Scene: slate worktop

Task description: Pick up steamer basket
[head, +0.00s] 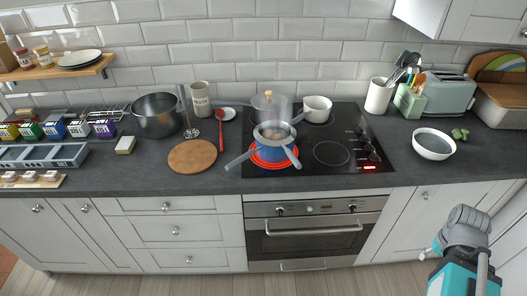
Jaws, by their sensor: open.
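What looks like the steamer basket (260,132) is a grey-rimmed round basket set in the top of a blue pot (272,155). Pale brownish round pieces show inside it. A grey handle sticks out toward the upper right, and other grey handles reach toward the front left and front right; which belongs to the basket or the pot is hard to tell. The pot stands on a red-glowing front left burner. My arm shows at the lower right, well away from the hob, but its fingertips do not show.
A lidded saucepan (271,104) stands close behind the blue pot, and a white pot (317,108) at the back right. A round wooden board (192,156) and red spoon (221,130) lie left. A bowl (433,144) stands right. The front right burner is clear.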

